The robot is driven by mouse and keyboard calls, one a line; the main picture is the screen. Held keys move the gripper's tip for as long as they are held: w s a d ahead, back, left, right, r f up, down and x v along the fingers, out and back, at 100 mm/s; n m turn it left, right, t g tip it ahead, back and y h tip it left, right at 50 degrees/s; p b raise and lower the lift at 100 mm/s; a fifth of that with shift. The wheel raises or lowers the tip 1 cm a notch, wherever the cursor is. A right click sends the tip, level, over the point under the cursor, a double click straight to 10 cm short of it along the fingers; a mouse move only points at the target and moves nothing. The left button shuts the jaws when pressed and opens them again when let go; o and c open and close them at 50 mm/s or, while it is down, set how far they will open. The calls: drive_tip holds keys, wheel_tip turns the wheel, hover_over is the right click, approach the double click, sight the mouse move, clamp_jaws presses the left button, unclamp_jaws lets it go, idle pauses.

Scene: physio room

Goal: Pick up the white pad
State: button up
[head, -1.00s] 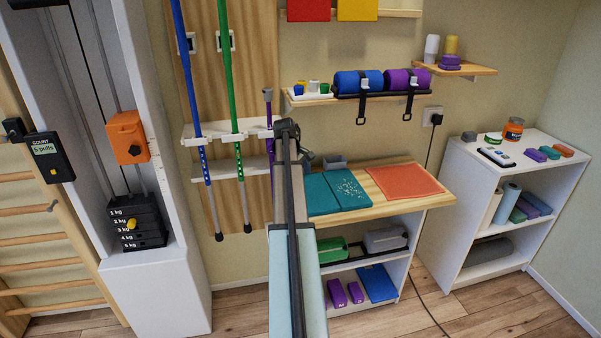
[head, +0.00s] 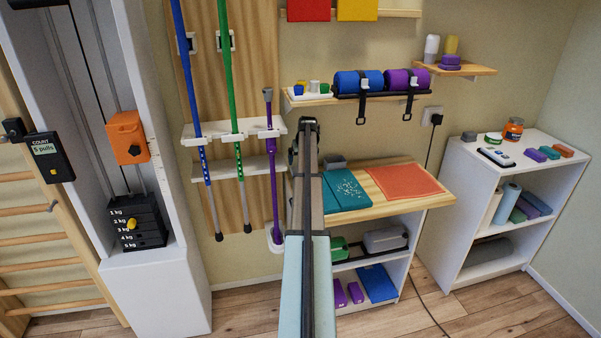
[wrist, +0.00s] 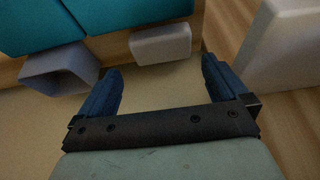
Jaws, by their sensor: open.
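The white pad (wrist: 160,43) shows in the wrist view as a small pale block with rounded edges. It lies beside the teal mats, at the wooden top's edge. My gripper (wrist: 162,68) is open, its two blue fingers apart with nothing between them. The pad appears ahead of the gap between the fingertips, apart from both. In the head view my arm covers the spot where the pad would be, and the fingers are not clear there.
A grey hollow block (wrist: 60,70) is left of the pad; a white body (wrist: 283,55) stands close right. In the head view, a teal mat (head: 346,190) and orange mat (head: 403,181) lie on the wooden top. The loaded roller rack (head: 372,95) hangs above.

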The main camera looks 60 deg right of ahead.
drive_tip(key=shift+x, duration=2.9)
drive_tip(key=shift+w+a, duration=0.1)
drive_tip(key=shift+w, duration=0.05)
drive_tip(key=shift+r, duration=0.1)
drive_tip(key=shift+c, duration=0.2)
drive_tip(key=c, duration=0.7)
drive_tip(key=shift+a+r, duration=0.15)
drive_tip(key=shift+r, duration=0.45)
wheel_tip(320, 180, up, 6)
drive_tip(key=s+a, duration=1.4)
drive_tip(key=shift+s+f, duration=0.1)
